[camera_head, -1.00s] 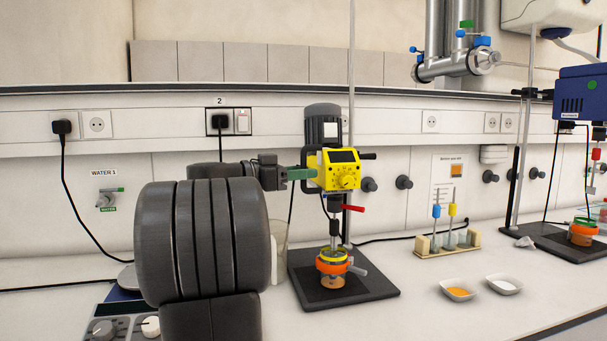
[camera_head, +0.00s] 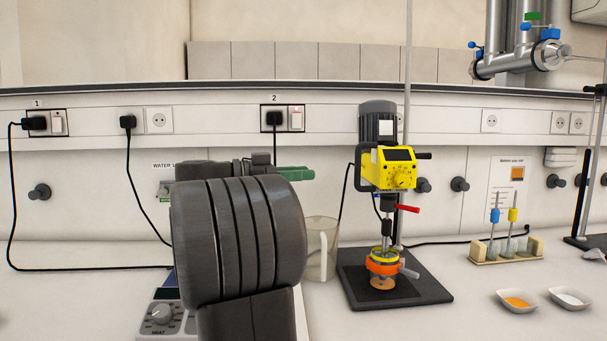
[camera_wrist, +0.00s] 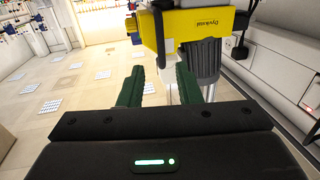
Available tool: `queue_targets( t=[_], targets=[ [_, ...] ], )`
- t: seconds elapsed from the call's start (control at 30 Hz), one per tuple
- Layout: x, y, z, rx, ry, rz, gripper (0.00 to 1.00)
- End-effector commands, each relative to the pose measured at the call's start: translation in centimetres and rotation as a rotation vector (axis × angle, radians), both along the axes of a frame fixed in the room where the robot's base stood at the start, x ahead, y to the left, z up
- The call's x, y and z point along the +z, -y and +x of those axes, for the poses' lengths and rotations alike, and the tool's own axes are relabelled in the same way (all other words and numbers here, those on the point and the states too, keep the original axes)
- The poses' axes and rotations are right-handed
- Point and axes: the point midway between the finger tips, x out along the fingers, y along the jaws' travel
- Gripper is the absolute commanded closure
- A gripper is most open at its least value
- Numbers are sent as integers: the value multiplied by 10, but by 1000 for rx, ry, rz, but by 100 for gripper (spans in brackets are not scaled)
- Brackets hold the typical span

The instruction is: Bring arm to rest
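My gripper (camera_head: 296,173) has green fingers and shows in the head view to the left of the yellow overhead stirrer (camera_head: 388,168), apart from it. My dark arm covers the left middle of that view. In the wrist view my gripper (camera_wrist: 160,82) has its two green fingers apart with nothing held between them. The yellow stirrer head (camera_wrist: 200,24) and its grey motor (camera_wrist: 203,62) show beyond the fingers there.
An orange-ringed jar (camera_head: 383,285) sits under the stirrer on a black base plate (camera_head: 420,290). A clear beaker (camera_head: 320,255) and a hotplate (camera_head: 163,315) stand near my arm. A pipette rack (camera_head: 480,250) and two dishes (camera_head: 516,300) are on the right.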

Motion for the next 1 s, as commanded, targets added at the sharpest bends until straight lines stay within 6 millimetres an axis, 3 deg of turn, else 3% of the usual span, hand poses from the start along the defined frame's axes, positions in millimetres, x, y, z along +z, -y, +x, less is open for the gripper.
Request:
queue_targets(
  t=[0.33, 1.0],
  targets=[
    [0, 13, 3, -2, 0, -1, 69],
    [2, 122, 28, -2, 4, -2, 69]
  ],
)
